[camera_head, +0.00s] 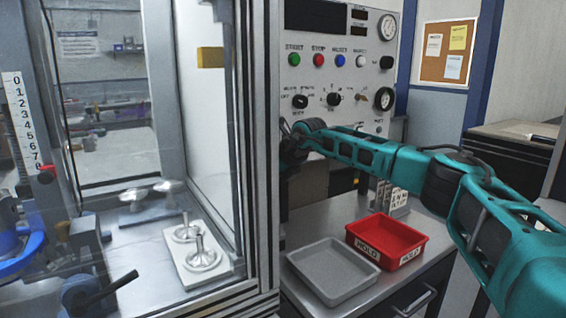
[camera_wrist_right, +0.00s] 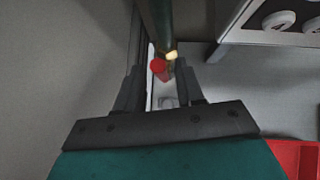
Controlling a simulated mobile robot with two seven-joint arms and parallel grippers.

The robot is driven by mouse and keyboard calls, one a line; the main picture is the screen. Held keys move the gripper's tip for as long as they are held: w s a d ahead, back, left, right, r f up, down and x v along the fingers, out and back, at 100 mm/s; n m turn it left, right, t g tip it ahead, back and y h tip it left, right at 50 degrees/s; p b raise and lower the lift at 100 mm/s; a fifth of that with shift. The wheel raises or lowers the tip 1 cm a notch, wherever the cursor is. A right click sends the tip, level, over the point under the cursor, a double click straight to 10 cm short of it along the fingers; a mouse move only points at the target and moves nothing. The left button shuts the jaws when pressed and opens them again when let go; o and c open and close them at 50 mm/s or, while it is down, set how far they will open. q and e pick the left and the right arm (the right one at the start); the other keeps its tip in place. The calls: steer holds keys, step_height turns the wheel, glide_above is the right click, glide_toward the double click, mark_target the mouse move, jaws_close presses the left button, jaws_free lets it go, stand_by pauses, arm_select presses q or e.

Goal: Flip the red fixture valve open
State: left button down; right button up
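In the right wrist view, a small red part (camera_wrist_right: 158,68), which looks like the valve handle, lies just beyond and between my fingertips, with a pale yellow piece beside it. A dark post stands behind it and a pale strip runs below it. Whether the fingers touch the red part cannot be told. My right gripper (camera_wrist_right: 159,80) is open, with one dark finger on either side. In the head view, my teal right arm reaches in from the right, and its gripper end (camera_head: 290,145) is at the enclosure's edge by the control panel. The valve is not clearly visible there. My left gripper is not in view.
A control panel (camera_head: 340,60) with buttons and knobs stands behind my right arm. A red tray (camera_head: 412,235) and a grey tray (camera_head: 345,290) sit on the bench below it. A glazed enclosure at left holds a white plate (camera_head: 185,262) with metal parts.

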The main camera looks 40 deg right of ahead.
steer(key=a+b+v, duration=0.1)
steer(key=v, duration=1)
steer(key=shift+d, duration=0.5)
